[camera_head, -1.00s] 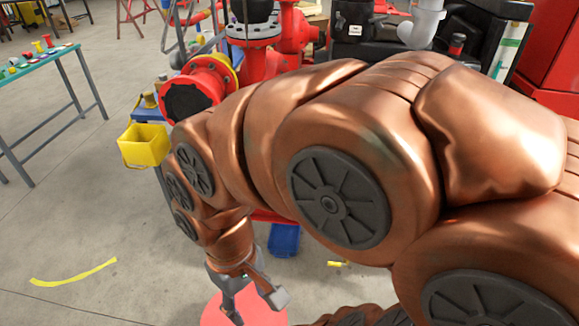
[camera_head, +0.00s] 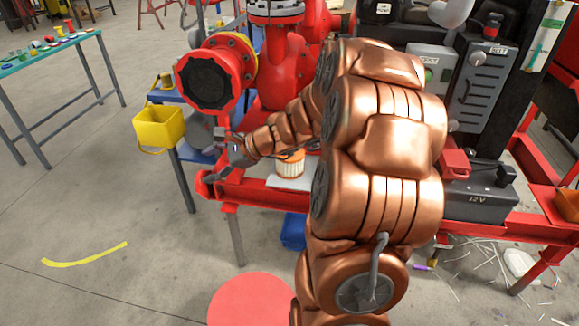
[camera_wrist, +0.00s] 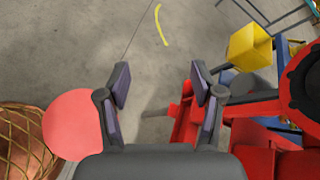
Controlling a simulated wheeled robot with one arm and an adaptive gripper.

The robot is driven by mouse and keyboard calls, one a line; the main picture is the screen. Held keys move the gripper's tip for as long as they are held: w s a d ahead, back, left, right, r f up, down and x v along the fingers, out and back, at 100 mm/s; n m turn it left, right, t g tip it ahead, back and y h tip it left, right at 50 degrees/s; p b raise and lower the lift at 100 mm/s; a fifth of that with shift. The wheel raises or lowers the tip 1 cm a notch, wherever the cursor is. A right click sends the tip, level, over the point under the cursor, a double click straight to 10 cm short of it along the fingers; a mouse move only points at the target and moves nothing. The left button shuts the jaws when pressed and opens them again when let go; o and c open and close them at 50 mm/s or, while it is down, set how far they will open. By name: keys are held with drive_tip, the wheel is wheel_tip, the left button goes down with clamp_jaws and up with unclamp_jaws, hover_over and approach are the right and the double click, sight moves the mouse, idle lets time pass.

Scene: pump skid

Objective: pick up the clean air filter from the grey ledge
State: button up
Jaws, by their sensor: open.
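The clean air filter (camera_head: 291,168) is a white pleated cylinder with an orange top. It stands upright on the light grey ledge (camera_head: 283,184) on the red skid frame, in the head view. My forearm passes just above and in front of it and hides part of its top. My gripper (camera_head: 216,156) is to the left of the filter, apart from it, at the left end of the red frame. In the wrist view my gripper (camera_wrist: 160,88) is open with nothing between its fingers. The filter is not visible in the wrist view.
A yellow bucket (camera_head: 158,128) hangs left of my gripper. A large red flanged pipe (camera_head: 208,80) stands close above and behind it. A 12 V battery box (camera_head: 479,200) is at the right. Open floor lies to the left and in front, with a red disc (camera_head: 250,300).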

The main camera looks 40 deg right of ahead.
drive_tip(key=w+d+f+m+t+h+b, duration=0.1)
drive_tip(key=d+f+m+t+h, duration=0.2)
drive_tip(key=d, duration=0.7)
drive_tip(key=w+d+f+m+t+h+b, duration=0.1)
drive_tip(key=d+f+m+h, duration=0.15)
drive_tip(key=d+m, duration=0.5)
drive_tip(key=m+h, duration=0.3)
drive_tip(key=m, duration=0.1)
approach(290, 158)
drive_tip(key=w+d+r, duration=0.2)
drive_tip(key=w+d, duration=0.1)
drive_tip(key=w, duration=0.1)
drive_tip(key=shift+p+x, duration=0.3)
drive_tip(key=shift+x, duration=3.25)
drive_tip(key=shift+a+r, duration=0.1)
drive_tip(key=shift+a, duration=0.1)
drive_tip(key=shift+c, duration=0.3)
clamp_jaws()
